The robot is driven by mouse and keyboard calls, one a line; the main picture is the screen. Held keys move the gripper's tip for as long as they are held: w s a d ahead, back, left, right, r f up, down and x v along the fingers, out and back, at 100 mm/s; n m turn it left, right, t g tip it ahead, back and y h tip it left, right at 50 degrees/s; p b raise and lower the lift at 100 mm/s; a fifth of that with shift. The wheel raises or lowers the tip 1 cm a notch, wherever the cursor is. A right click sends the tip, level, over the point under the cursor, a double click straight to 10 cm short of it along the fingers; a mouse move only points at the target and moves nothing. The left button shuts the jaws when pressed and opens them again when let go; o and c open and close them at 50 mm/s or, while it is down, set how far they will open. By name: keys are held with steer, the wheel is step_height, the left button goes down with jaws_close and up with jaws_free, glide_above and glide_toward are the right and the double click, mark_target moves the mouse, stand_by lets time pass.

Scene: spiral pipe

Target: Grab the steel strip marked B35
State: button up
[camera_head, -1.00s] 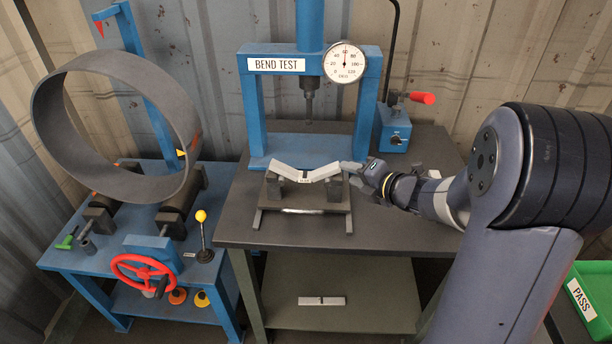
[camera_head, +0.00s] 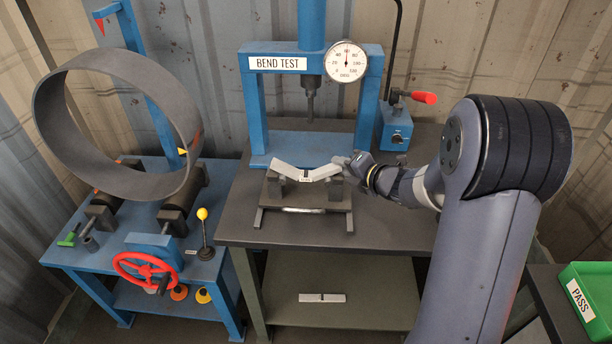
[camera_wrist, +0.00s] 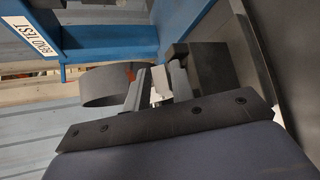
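A pale bent steel strip (camera_head: 294,174) rests in a shallow V across the two dark support blocks of the bend press. It has a dark mark and a small label at its middle, too small to read. A second, straight pale strip (camera_head: 322,298) with a dark mark lies on the lower shelf. My gripper (camera_head: 349,164) is at the right end of the bent strip. In the wrist view my gripper (camera_wrist: 158,88) has its fingers apart, with the pale end of the strip (camera_wrist: 161,82) between them. Whether both fingers touch it is unclear.
The blue bend-test press (camera_head: 258,110) with a dial stands behind the strip. A support block (camera_wrist: 212,66) is close to my fingers. A blue pump with a red handle (camera_head: 424,97) stands right. A green PASS bin (camera_head: 597,285) is lower right. A pipe-rolling table (camera_head: 75,258) is left.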

jaws_close()
steer(key=shift+r, duration=0.15)
stand_by(0.4)
